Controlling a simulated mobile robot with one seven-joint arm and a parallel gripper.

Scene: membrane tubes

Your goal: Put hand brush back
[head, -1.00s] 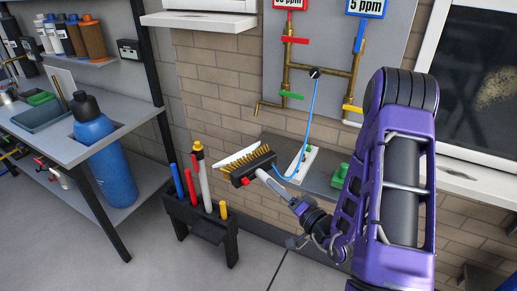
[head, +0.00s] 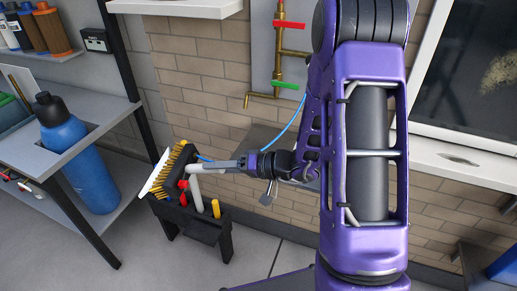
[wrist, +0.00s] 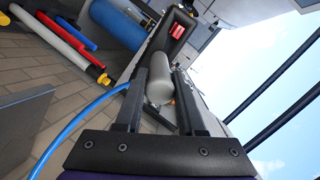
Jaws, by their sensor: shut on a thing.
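My gripper (head: 222,166) is shut on the pale handle (wrist: 160,78) of the hand brush. In the head view the brush head (head: 176,170) is black with yellow bristles, and a white strip lies along its far side. The brush is held up, tilted, just above the black floor stand (head: 222,220) with upright tubes. In the wrist view the handle is between my two fingers, and the black brush head with a red patch (wrist: 177,32) lies beyond. The brush hides part of the stand and its tubes; I cannot tell whether they touch.
The stand holds a grey tube (head: 195,190) and a yellow one (head: 216,209). A grey shelf bench (head: 82,133) with a blue bottle (head: 75,150) stands at the left.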

